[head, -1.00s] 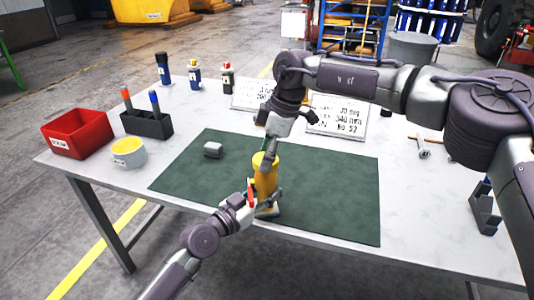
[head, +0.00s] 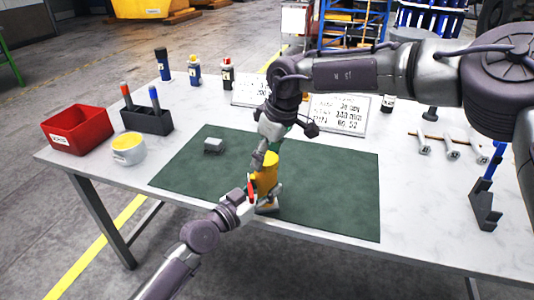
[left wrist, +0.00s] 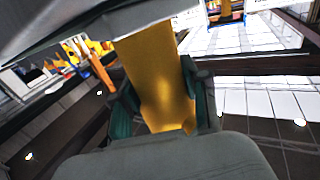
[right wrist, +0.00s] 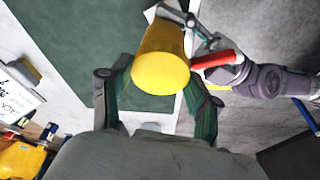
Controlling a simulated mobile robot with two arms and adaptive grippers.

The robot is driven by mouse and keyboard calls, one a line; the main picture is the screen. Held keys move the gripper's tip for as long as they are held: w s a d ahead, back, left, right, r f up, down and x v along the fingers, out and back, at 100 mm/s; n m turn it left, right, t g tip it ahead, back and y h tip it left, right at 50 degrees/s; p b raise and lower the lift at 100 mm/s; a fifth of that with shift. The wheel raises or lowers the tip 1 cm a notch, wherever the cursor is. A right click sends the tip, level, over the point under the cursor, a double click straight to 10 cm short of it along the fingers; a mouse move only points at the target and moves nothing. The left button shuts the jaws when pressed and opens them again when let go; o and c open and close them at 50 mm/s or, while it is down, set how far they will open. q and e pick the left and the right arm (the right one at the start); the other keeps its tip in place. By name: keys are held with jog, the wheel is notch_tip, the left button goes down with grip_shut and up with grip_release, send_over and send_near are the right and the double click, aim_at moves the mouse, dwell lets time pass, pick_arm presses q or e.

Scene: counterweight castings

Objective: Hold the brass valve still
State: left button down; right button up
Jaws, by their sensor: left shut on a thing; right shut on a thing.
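The brass valve (head: 265,168) is a yellow upright cylinder with a red lever, at the front edge of the green mat (head: 325,195). My left gripper (head: 262,200) is shut on its lower part from the front left. In the left wrist view the yellow body (left wrist: 160,85) fills the space between the green-padded fingers. My right gripper (head: 266,155) comes down from above and is shut on the upper end. In the right wrist view the yellow top (right wrist: 160,72) lies between its fingers. The fingers partly hide the valve.
A small grey block (head: 213,145) lies on the mat. A red bin (head: 77,130), a white tub (head: 128,150) and a black marker holder (head: 146,120) stand at left. Several cans (head: 194,72) and white placards (head: 340,112) stand behind. Metal tools (head: 450,145) lie at right.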

jog(key=shift+m, duration=0.3)
jog(key=o, duration=0.7)
jog(key=shift+o, duration=0.2)
jog(key=shift+r, duration=2.3)
jog(key=shift+c, duration=0.4)
